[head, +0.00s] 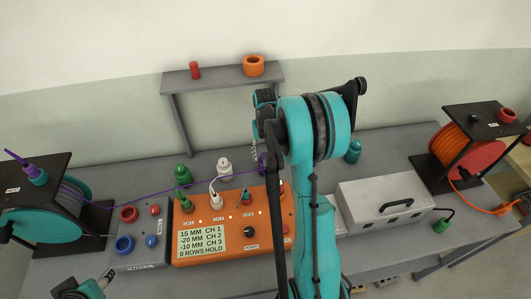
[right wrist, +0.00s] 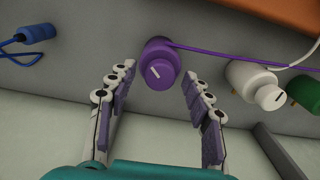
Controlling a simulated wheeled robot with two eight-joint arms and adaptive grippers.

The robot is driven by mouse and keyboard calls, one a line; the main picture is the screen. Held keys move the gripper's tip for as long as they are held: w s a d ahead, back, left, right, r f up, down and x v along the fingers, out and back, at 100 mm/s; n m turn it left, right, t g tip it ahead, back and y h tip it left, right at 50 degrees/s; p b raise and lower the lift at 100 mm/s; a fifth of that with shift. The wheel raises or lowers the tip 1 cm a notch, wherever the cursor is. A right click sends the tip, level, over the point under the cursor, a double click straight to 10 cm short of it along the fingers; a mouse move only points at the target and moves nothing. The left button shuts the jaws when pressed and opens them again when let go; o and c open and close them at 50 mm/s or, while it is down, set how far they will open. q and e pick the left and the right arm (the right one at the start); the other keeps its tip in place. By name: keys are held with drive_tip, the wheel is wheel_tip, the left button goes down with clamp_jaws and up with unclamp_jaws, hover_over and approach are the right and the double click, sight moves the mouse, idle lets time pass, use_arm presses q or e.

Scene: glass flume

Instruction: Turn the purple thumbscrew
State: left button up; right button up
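The purple thumbscrew (right wrist: 161,72) shows in the right wrist view as a round knob with a white line on its face, on the end of a purple body. In the head view a bit of the purple piece (head: 263,163) shows beside my right arm, which hides much around it. My right gripper (right wrist: 157,82) is open, with one finger on each side of the thumbscrew and visible gaps between. The knob lies near the fingertips. My left gripper (head: 84,290) is at the bottom left edge of the head view, cut off, far from the thumbscrew.
A white knob piece (right wrist: 257,83) and a green one (right wrist: 304,90) stand right of the thumbscrew. A purple cable (head: 140,194) runs to the teal reel (head: 40,225). The orange console (head: 215,245) is in front, a grey case (head: 385,208) to the right.

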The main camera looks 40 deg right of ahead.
sight(265, 155)
drive_tip(key=shift+r, duration=0.1)
wheel_tip(265, 155, up, 12)
idle(0.4)
idle(0.4)
drive_tip(key=s+a+r+n+t+b, duration=0.1)
drive_tip(key=s+a+t, duration=0.15)
drive_tip(key=a, duration=0.45)
drive_tip(key=s+a+r+n+t+b, duration=0.15)
drive_tip(key=s+a, duration=0.25)
drive_tip(key=a, duration=0.4)
drive_tip(key=s+a+f+n+t, duration=0.3)
drive_tip(key=s+a+f, duration=0.1)
drive_tip(key=s+a, duration=0.4)
drive_tip(key=shift+s+a+b, duration=0.2)
drive_tip(key=shift+a+b, duration=0.15)
drive_tip(key=shift+a, duration=0.65)
idle(0.4)
